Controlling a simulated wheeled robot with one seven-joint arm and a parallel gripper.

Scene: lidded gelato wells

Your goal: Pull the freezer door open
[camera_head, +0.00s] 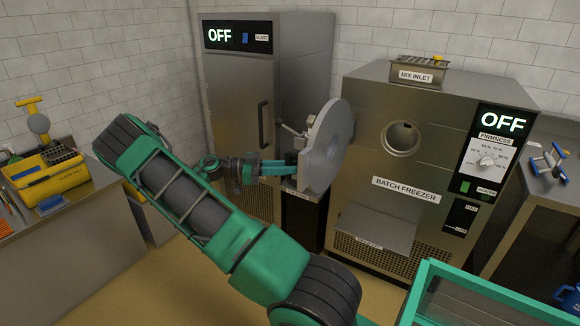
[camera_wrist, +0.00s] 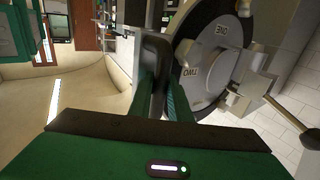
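The batch freezer (camera_head: 365,165) has a round grey door (camera_head: 332,145) that stands swung out to the left, edge partly toward me. The round opening (camera_head: 401,138) in the freezer front is uncovered. My gripper (camera_head: 292,168) is at the near, outer side of the door. In the wrist view the fingers (camera_wrist: 162,98) lie on both sides of a black bar handle (camera_wrist: 155,60) and appear shut on it. The door's outer face (camera_wrist: 205,60) there carries the marks ONE and TWO, with a metal latch lever (camera_wrist: 258,88) beside it. The exact finger contact is partly hidden.
A tall blast cabinet (camera_head: 238,85) with a closed door stands behind the round door. A counter with a yellow toolbox (camera_head: 50,172) is at the left. A side table (camera_head: 540,185) is at the right, and a green-framed cart (camera_head: 470,280) at the lower right.

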